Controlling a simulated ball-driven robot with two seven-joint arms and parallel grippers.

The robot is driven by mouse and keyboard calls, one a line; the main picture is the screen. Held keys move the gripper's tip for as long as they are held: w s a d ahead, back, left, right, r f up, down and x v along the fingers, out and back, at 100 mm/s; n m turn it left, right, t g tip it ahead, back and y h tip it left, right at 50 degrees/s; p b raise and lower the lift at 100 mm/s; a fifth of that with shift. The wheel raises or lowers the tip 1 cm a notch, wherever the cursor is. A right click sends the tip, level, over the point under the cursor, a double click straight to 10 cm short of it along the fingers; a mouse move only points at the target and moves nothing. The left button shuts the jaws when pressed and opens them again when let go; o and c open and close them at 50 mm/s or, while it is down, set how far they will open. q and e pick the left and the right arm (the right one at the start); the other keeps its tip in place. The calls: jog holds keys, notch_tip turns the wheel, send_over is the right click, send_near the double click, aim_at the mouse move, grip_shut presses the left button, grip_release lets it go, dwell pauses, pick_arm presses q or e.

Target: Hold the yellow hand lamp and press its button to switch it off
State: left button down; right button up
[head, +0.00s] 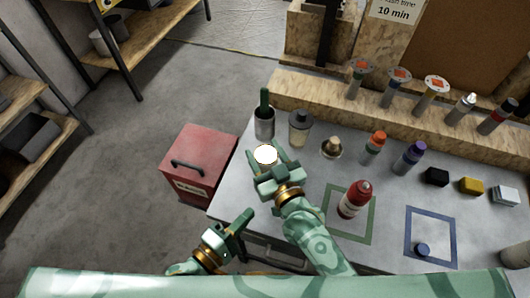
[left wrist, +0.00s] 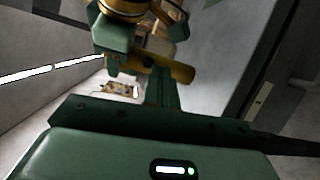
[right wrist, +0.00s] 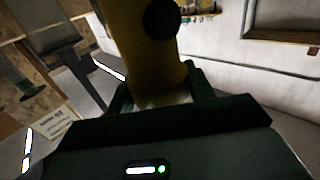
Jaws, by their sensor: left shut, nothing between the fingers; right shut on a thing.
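The yellow hand lamp shows in the head view as a bright white round face (head: 265,154) between the fingers of my right gripper (head: 266,163). In the right wrist view its yellow body (right wrist: 142,50) stands between the fingers, with a dark round spot, perhaps the button (right wrist: 161,18), on its side. My right gripper is shut on the lamp, above the table's left end. My left gripper (head: 246,217) is shut and empty, lower and apart from the lamp.
The grey table (head: 300,185) holds a red bottle (head: 354,199), a dark-lidded jar (head: 300,127), a cup with a green handle (head: 264,122) and several other bottles. A red box (head: 198,160) stands left of the table. Wooden shelves are further left.

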pick_arm(q)
jog(key=w+d+r+m+g+y, duration=0.1)
jog(key=w+d+m+g+y, duration=0.1)
jog(key=w+g, duration=0.3)
jog(key=shift+w+d, duration=0.25)
jog(key=shift+w, duration=0.7)
dwell(1.9)
